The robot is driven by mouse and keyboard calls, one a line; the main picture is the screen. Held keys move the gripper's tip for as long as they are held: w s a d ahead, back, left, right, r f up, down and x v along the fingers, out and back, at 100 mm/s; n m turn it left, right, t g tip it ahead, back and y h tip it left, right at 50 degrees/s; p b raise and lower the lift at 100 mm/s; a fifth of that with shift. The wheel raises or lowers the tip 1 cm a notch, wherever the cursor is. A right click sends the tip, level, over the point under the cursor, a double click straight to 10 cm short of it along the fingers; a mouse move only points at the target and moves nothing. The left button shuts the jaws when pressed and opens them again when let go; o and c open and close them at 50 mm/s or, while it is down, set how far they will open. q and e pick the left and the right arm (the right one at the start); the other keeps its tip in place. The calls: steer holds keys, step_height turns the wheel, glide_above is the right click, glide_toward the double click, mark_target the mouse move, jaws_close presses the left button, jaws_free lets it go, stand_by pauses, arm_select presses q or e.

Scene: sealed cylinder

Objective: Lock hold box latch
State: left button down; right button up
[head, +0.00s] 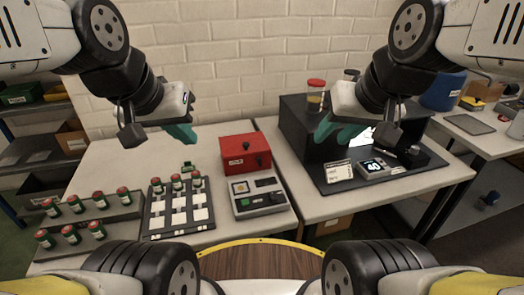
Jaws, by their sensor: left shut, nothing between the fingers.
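A red box (240,158), probably the hold box, stands near the right end of the left table. It looks closed, with a small dark part on its front that may be the latch; whether that is locked cannot be seen. My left gripper (184,134) has teal fingers and is shut and empty, in the air to the left of the red box. My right gripper (338,132) hangs to the right of the red box, in front of the black cabinet. Its teal fingers show, but their gap is unclear.
A grey device (258,196) sits just in front of the red box. A tray (178,210) and racks with several green, red-capped vials (97,229) lie to the left. The black cabinet (296,125) and a display unit (375,168) stand on the right table. The left table's back is clear.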

steer(key=shift+w+f, duration=0.1)
steer(key=shift+w, duration=0.35)
steer(key=c, duration=0.3)
steer(key=w+f, duration=0.2)
steer(key=w, duration=0.2)
steer(key=w+a+f+n+g, duration=0.1)
steer(key=w+f, duration=0.1)
steer(key=w, duration=0.2)
steer(key=w+a+f+n+g, duration=0.1)
steer(key=w+f, duration=0.1)
steer(key=w, duration=0.1)
steer(key=shift+w+f+h, duration=0.2)
steer(key=shift+w+h, duration=0.1)
steer(key=shift+w, duration=0.1)
jaws_close()
steer(key=w+a+f+y, duration=0.1)
steer(key=w+f+y, duration=0.1)
steer(key=w+f, duration=0.5)
steer(key=w+a+f+n+g+y, duration=0.1)
steer(key=w+a+f+y, duration=0.1)
steer(key=w+f, duration=0.4)
steer(key=shift+w+a+f+n+y, duration=0.35)
steer(key=shift+w+y, duration=0.25)
steer(key=shift+w, duration=0.35)
